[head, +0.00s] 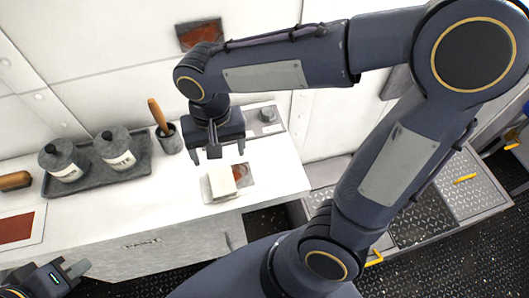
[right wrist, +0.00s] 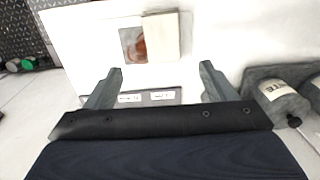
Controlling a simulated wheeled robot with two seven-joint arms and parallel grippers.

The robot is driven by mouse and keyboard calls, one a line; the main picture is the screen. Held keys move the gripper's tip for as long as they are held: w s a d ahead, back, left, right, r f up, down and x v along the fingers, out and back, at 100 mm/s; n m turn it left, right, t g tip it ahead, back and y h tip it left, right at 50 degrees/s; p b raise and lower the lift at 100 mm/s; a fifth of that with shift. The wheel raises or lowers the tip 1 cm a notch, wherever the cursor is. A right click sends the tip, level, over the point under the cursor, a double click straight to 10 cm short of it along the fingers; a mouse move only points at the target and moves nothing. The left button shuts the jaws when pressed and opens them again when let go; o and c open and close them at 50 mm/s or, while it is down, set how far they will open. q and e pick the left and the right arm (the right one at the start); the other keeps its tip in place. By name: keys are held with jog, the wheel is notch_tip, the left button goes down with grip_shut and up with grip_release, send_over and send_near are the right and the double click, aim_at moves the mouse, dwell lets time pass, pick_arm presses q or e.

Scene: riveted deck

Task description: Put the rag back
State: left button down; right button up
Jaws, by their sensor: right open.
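A cream, folded block that looks like the rag (head: 221,182) lies on the white counter (head: 277,182). It partly covers a small grey card with a reddish print (head: 244,174). In the right wrist view the rag (right wrist: 160,35) and the card (right wrist: 132,46) lie beyond the fingertips. My right gripper (head: 215,153) points down just behind and above the rag, on the wall side. Its fingers are apart and empty in the right wrist view (right wrist: 160,68). My left gripper (head: 45,281) is at the bottom left corner, away from the rag.
A grey tray (head: 97,183) with two lidded canisters stands left, beside a cup with a wooden-handled tool (head: 165,133). A brown-handled brush (head: 15,181) and a red-brown panel (head: 16,228) lie farther left. A grey unit with a knob (head: 268,117) sits by the wall.

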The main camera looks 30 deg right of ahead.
jog(key=s+d+t+y, duration=0.1)
jog(key=s+d+t, duration=0.1)
jog(key=s+d, duration=0.3)
jog(key=s+d+r+n+t+y, duration=0.1)
jog(key=s+d+t+y, duration=0.1)
jog(key=s+d+t, duration=0.1)
jog(key=shift+s+d+r, duration=0.3)
jog(key=shift+s+d, duration=0.55)
jog(key=shift+s, duration=0.15)
